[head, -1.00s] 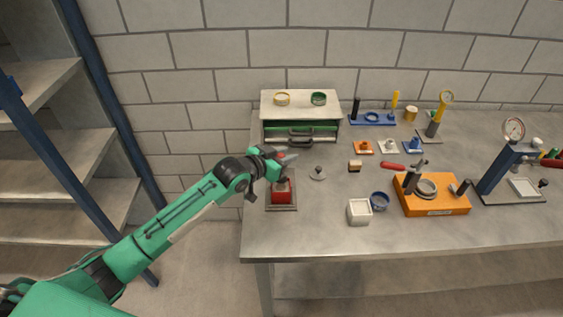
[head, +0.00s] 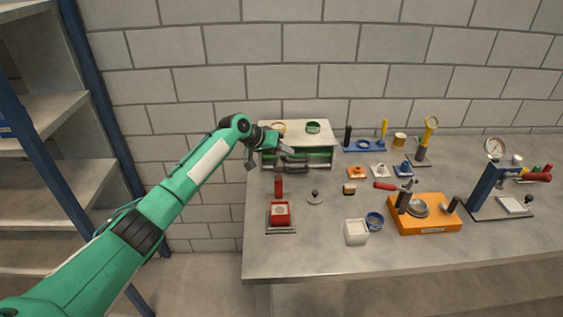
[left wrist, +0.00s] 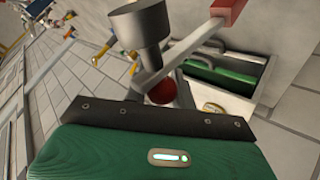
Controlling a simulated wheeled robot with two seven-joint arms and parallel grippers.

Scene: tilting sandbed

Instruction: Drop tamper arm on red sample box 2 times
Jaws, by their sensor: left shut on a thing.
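The red sample box (head: 279,213) sits open on a grey base plate (head: 282,230) at the table's left front. A red post (head: 278,187) stands just behind it. My left gripper (head: 274,150) is behind and above the box, in front of the small cabinet, shut on the tamper arm. The left wrist view shows the thin grey tamper arm (left wrist: 182,58) running to a red block (left wrist: 228,11), with a grey cylindrical head (left wrist: 140,22) and a red ball knob (left wrist: 162,91) close to my gripper. The arm is swung up, clear of the box. The exact grip is partly hidden. My right gripper is out of view.
A cabinet (head: 318,135) with rings on top stands behind my gripper. The table's front strip is clear.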

